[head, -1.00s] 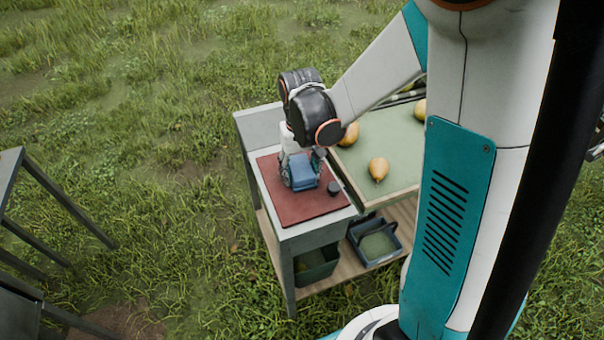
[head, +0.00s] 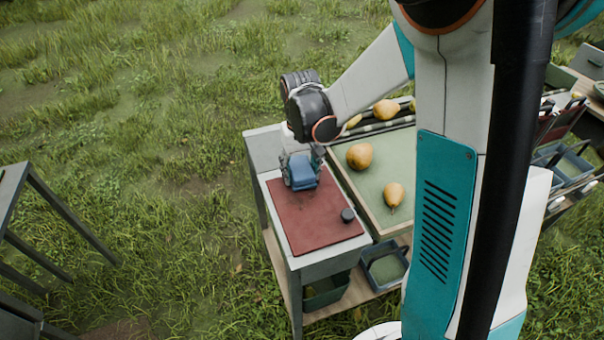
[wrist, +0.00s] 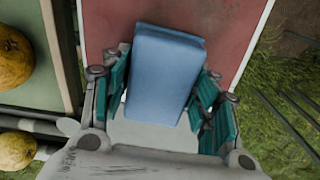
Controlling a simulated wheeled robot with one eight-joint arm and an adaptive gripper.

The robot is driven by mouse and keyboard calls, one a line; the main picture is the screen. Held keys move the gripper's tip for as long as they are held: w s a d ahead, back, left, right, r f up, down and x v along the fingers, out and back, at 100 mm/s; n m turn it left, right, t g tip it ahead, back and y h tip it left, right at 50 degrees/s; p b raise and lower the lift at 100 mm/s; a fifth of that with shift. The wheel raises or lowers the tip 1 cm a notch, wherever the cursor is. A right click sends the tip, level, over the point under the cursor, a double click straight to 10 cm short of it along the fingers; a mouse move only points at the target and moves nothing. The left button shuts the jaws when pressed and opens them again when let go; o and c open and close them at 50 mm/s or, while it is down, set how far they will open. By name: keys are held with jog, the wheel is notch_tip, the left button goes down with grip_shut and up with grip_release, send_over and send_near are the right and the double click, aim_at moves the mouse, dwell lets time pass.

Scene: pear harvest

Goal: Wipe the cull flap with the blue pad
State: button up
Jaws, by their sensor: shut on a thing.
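The cull flap (head: 312,225) looks to be the dark red panel on top of the grey stand, with a dark round knob (head: 348,215) near its near right corner. Faint dark specks show on its surface. My gripper (head: 301,168) points down over the flap's far end and is shut on the blue pad (head: 303,184). In the wrist view the pad (wrist: 165,75) sits between the green-lined fingers and covers part of the red flap (wrist: 228,25). Whether the pad's underside touches the flap cannot be told.
A green sorting tray (head: 371,193) holding pears (head: 359,156) adjoins the flap on the right. Dark bins (head: 384,265) stand on the shelf below. A grey metal frame (head: 50,210) stands at left, with grass between.

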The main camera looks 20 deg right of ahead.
aim_at(300, 165)
jog(key=shift+w, duration=0.35)
jog(key=r, duration=0.1)
jog(key=r+p, duration=0.2)
jog(key=shift+s+r, duration=0.1)
jog(key=shift+s, duration=0.15)
jog(key=shift+w+r+p, duration=0.15)
jog(key=shift+r+p, duration=0.1)
jog(key=shift+p, duration=0.1)
jog(key=shift+r+p, duration=1.2)
jog(key=shift+r, duration=0.7)
